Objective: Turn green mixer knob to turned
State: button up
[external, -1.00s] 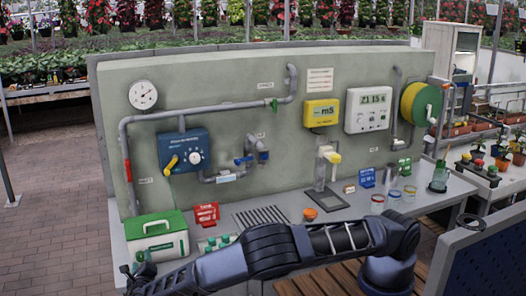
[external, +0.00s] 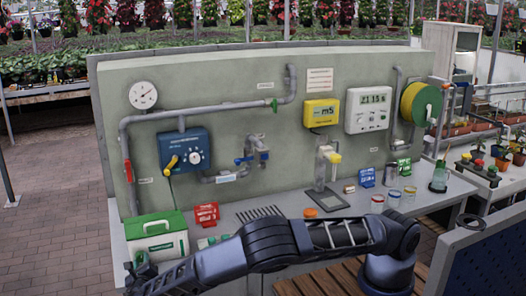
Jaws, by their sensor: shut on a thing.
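A white box with a green lid and handle (external: 157,238) stands at the left end of the grey bench; I take it to be the mixer. My gripper (external: 139,268) is at its lower left front corner, low in the picture. The gripper is shut on a small green part there, which looks like the green knob. The fingers and the wrist cover most of the knob, so its angle cannot be read.
My forearm crosses low in front of the bench. A red sign (external: 206,215), a dark grate (external: 258,213) and an orange cup (external: 310,213) are behind it. The upright panel (external: 225,110) carries a blue control box (external: 185,150), pipes and gauges.

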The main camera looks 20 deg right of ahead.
jog(key=m, duration=0.3)
jog(key=shift+m, duration=0.3)
jog(key=m, duration=0.4)
jog(key=shift+r+g+y, duration=0.1)
jog(key=shift+g+y, duration=0.2)
jog(key=shift+g, duration=0.1)
jog(key=m, duration=0.4)
jog(key=shift+y, duration=0.3)
jog(key=m, duration=0.4)
jog(key=shift+d+y, duration=0.15)
jog(key=shift+y, duration=0.25)
jog(key=m, duration=0.3)
jog(key=shift+y, duration=0.3)
jog(key=m, duration=0.4)
jog(key=shift+d+m+y, duration=0.1)
jog(key=shift+m+y, duration=0.2)
jog(key=m, duration=0.4)
jog(key=shift+t, duration=0.3)
jog(key=shift+m, duration=2)
